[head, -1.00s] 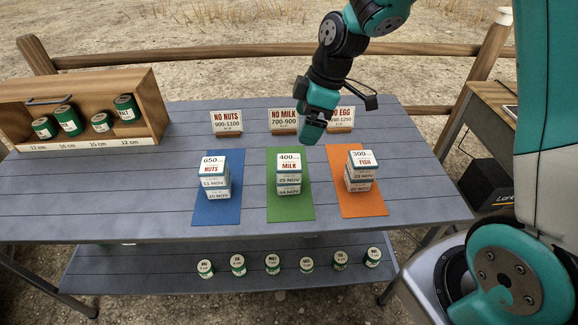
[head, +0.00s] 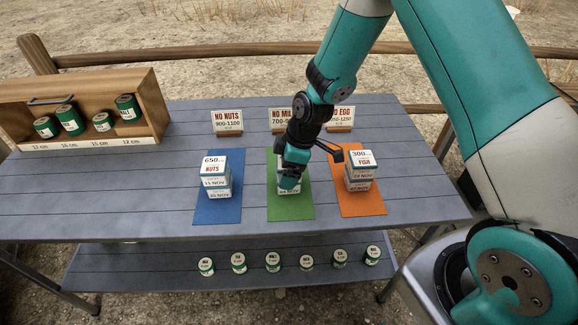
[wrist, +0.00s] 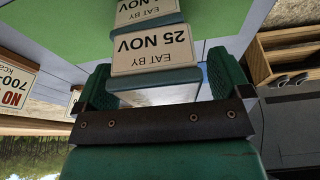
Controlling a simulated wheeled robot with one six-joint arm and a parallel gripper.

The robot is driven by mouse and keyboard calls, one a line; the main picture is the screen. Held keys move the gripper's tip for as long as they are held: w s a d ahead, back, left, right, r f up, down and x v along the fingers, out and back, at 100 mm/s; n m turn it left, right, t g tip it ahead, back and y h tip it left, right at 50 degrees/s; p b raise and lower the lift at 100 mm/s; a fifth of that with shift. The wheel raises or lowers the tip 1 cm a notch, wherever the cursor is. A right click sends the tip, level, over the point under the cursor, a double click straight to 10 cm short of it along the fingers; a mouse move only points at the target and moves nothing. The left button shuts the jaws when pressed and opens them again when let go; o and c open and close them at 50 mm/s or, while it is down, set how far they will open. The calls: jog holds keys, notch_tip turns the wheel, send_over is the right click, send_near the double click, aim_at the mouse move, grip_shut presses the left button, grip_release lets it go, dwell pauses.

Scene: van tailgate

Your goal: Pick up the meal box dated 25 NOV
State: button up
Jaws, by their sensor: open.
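The meal box dated 25 NOV (wrist: 152,50) shows its "EAT BY" label upside down in the wrist view. It is the upper box of the stack on the green mat (head: 291,211). A lower box (wrist: 146,12) is partly in view, its date cut off. In the head view my gripper (head: 289,182) is at the stack and hides most of it. In the wrist view my gripper (wrist: 162,80) is open, its two green fingers on either side of the 25 NOV box's near end. I cannot tell whether they touch it.
Stacks of meal boxes stand on the blue mat (head: 216,210) and orange mat (head: 362,203). Diet signs, including NO NUTS (head: 227,122), stand behind. A wooden crate (head: 150,105) with cans is at the left. Several cans stand on the lower shelf (head: 130,272).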

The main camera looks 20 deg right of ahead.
jog(key=c, duration=1.1)
